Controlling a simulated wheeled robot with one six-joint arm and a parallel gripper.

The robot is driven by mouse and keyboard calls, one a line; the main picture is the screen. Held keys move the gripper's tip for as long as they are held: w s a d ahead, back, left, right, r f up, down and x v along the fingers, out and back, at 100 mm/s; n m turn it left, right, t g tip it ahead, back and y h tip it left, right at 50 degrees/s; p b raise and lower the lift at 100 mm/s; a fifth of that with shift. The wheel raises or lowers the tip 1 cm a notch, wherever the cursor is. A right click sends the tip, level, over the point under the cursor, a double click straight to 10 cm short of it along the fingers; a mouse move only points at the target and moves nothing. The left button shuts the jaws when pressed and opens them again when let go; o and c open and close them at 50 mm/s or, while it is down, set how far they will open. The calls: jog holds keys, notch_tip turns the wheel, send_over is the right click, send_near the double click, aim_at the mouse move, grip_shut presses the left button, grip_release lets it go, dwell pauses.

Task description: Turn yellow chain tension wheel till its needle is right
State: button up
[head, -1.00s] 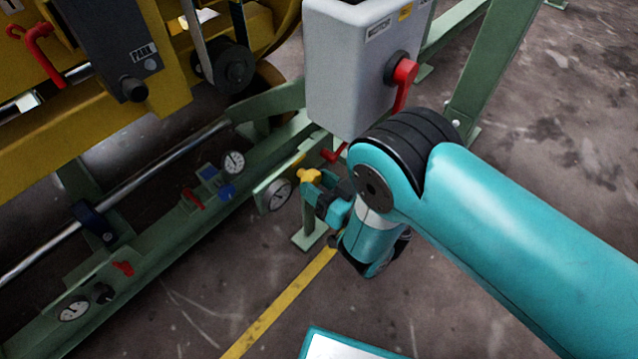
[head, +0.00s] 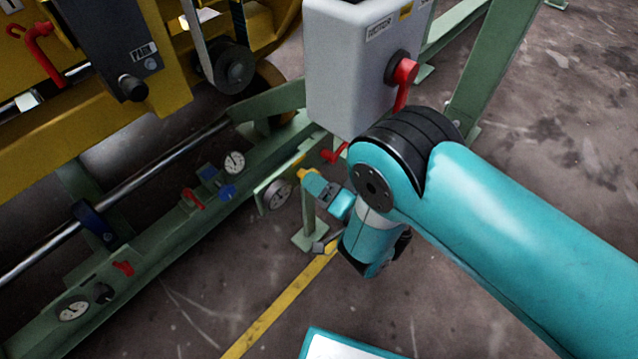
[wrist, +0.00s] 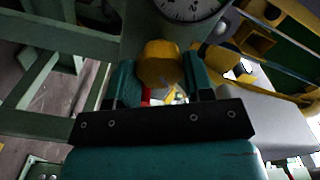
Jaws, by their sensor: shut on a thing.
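The yellow chain tension wheel (wrist: 160,64) sits between the two fingers of my gripper (wrist: 158,84) in the wrist view, and the fingers are shut on it. In the head view, a small yellow part of the wheel (head: 303,174) shows at the tip of my gripper (head: 310,180). A white dial gauge (head: 278,195) is on the plate beside the wheel. Its lower part (wrist: 190,6) shows at the top of the wrist view, cut off by the edge. The needle is too small and partly out of frame to read well.
A grey motor box (head: 350,75) with a red handle (head: 403,80) stands just above my arm. A red lever (head: 335,154) is close behind my gripper. Another gauge (head: 234,162) and a red valve handle (head: 192,198) are to the left on the green rail.

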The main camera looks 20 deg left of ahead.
jog(key=shift+s+f+m, duration=0.1)
jog(key=shift+s+m, duration=0.1)
jog(key=shift+m, duration=0.2)
jog(key=o, duration=0.9)
jog(key=shift+w, duration=0.1)
jog(key=shift+d, duration=0.1)
